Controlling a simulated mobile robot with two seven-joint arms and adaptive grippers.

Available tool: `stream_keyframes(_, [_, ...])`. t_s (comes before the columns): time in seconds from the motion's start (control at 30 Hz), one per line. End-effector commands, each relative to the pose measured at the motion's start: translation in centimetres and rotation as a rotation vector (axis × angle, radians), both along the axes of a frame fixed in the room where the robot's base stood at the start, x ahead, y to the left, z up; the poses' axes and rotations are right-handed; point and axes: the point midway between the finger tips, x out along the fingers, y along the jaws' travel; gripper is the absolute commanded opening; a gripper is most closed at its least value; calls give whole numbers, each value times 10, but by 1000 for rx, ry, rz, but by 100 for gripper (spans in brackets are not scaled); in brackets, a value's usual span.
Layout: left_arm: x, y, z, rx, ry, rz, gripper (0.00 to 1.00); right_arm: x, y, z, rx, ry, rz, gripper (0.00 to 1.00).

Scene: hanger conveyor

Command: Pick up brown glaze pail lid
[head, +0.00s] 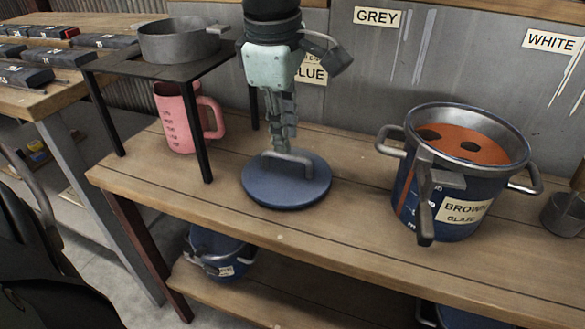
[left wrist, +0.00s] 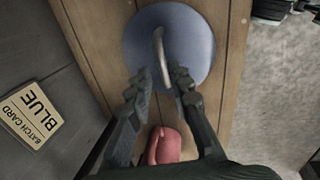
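The pail lid (head: 260,190) is a round blue disc with a grey bar handle (head: 290,158), lying flat on the wooden bench. The lid also shows in the left wrist view (left wrist: 195,50), with its handle (left wrist: 160,55) standing up. My left gripper (head: 286,146) points down just above the handle. In the left wrist view its fingers (left wrist: 160,78) are apart, one on each side of the handle's near end; whether they touch it I cannot tell. The blue pail labelled BROWN GLAZE (head: 425,215) stands open to the right, with orange-brown contents. My right gripper is not in view.
A pink jug (head: 180,120) stands left of the lid, under a small black stand (head: 165,70) holding a grey pot (head: 180,42). Another blue pail (head: 215,250) is on the lower shelf. A grey cup (head: 565,213) is at far right. Bench between lid and pail is clear.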

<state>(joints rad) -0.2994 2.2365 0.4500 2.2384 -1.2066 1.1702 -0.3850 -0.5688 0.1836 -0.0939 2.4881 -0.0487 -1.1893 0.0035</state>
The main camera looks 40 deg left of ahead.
Motion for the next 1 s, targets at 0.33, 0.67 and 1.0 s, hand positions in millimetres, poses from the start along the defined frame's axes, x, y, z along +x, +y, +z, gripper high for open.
stream_keyframes(0.33, [6,-3,-49,-2,4,0,20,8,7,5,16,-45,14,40])
stream_keyframes(0.67, [9,-3,-57,-3,-1,0,20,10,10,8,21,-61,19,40])
stream_keyframes(1.0, [9,-3,-56,-3,-2,0,0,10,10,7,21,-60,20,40])
